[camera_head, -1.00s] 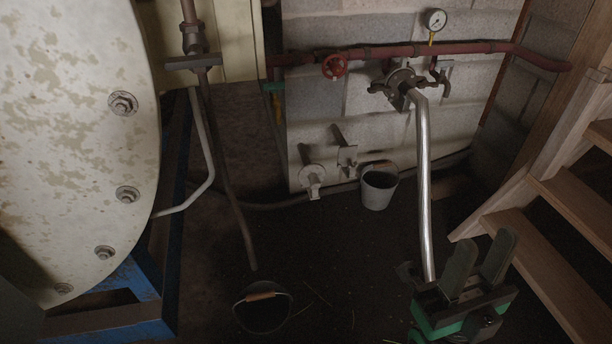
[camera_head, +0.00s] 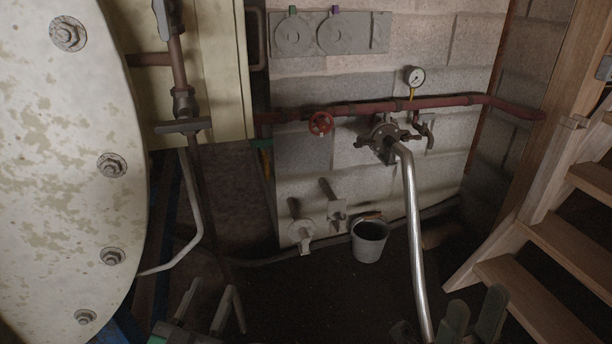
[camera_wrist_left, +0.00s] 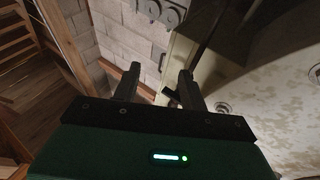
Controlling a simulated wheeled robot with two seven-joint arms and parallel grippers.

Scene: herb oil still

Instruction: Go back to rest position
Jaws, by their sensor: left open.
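My left gripper (camera_head: 206,304) shows at the bottom left of the head view, with its two fingers apart and nothing between them. In the left wrist view the same gripper (camera_wrist_left: 157,84) has two dark fingers spread with an empty gap. My right gripper (camera_head: 472,318) is at the bottom right of the head view, cut off by the lower edge. Its two dark fingertips stand apart with nothing seen between them. Both grippers appear clear of the objects around them.
A spotted pale tank (camera_head: 65,170) fills the left. A red pipe (camera_head: 360,109) with a red valve wheel (camera_head: 321,123) crosses the wall. A silver pipe (camera_head: 414,230) runs down close to my right gripper. A grey bucket (camera_head: 369,241) stands by the wall; wooden stairs (camera_head: 560,250) are right.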

